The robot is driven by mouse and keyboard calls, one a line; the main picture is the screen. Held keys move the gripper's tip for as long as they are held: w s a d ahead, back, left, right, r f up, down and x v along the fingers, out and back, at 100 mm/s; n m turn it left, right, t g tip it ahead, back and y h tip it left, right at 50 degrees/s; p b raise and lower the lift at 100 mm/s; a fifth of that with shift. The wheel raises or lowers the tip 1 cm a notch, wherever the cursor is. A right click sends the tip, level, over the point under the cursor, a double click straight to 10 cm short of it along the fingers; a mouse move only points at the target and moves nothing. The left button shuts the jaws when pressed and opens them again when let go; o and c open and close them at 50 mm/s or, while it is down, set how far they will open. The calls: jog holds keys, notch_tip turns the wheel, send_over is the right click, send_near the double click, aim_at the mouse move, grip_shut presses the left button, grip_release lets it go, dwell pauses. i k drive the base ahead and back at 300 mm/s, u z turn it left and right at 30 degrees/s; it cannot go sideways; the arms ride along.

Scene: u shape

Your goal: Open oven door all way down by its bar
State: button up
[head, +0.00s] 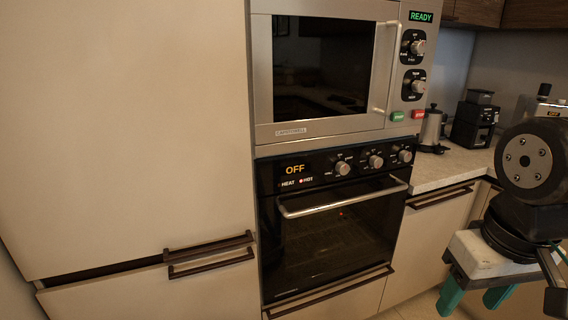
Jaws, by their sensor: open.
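The oven door (325,254) is dark glass in a black frame, below the microwave in the tall cabinet. It looks shut and upright. Its silver bar (345,198) runs across the top of the door, sloping up to the right in the picture. My gripper (475,298) is at the lower right, with teal fingers pointing down and apart. Nothing shows between the fingers. It is to the right of the bar in the picture and not touching it. Part of my gripper is cut off by the frame edge.
The oven panel (325,170) reads OFF and has several knobs. A microwave (330,75) with a READY display sits above. The counter (440,166) at right holds a coffee grinder (475,120) and a metal jug (431,130). Drawer handles (210,262) stick out at the left.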

aim_at(272, 211)
jog(key=z, duration=0.65)
jog(key=i, duration=0.4)
jog(key=u, duration=1.2)
